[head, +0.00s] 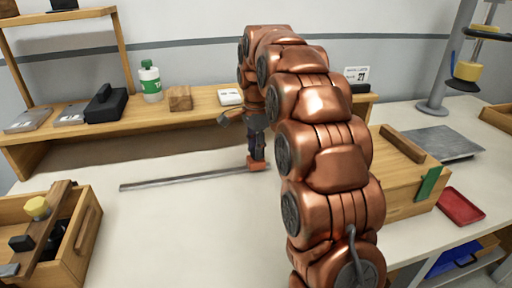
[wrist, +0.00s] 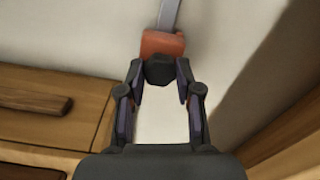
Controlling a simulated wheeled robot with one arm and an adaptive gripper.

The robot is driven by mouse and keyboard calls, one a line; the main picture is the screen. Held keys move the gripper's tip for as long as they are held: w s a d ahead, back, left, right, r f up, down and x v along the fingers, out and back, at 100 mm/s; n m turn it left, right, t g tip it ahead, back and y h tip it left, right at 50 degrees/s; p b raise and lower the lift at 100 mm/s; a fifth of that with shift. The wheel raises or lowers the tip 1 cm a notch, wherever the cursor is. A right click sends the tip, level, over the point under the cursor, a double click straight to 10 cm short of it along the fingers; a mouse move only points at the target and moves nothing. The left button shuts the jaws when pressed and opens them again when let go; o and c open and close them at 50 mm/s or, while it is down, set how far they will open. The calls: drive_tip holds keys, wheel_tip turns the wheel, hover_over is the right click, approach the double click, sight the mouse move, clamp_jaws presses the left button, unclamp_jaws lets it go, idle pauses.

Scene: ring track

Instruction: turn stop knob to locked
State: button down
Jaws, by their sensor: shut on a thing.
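The stop is an orange block (head: 257,166) at the right end of a thin grey metal rail (head: 185,180) lying on the table. In the wrist view the orange block (wrist: 162,43) sits at the near end of the rail (wrist: 168,14). A dark faceted knob (wrist: 159,70) is on the near side of the block. My gripper (wrist: 160,78) points down at the stop, its two fingers closed on either side of the knob. In the head view my gripper (head: 257,152) largely hides the knob. I cannot tell whether the knob reads locked.
A wooden shelf (head: 205,103) runs behind the rail, holding a green-white bottle (head: 150,82) and a wooden block (head: 179,98). A wooden tote (head: 88,235) stands front left. A wooden box (head: 400,180) and red tray (head: 460,206) are right. The table before the rail is clear.

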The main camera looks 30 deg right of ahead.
idle(0.3)
drive_tip(key=c, duration=0.8)
unclamp_jaws()
drive_tip(key=shift+o, duration=0.2)
drive_tip(key=shift+r, duration=3.65)
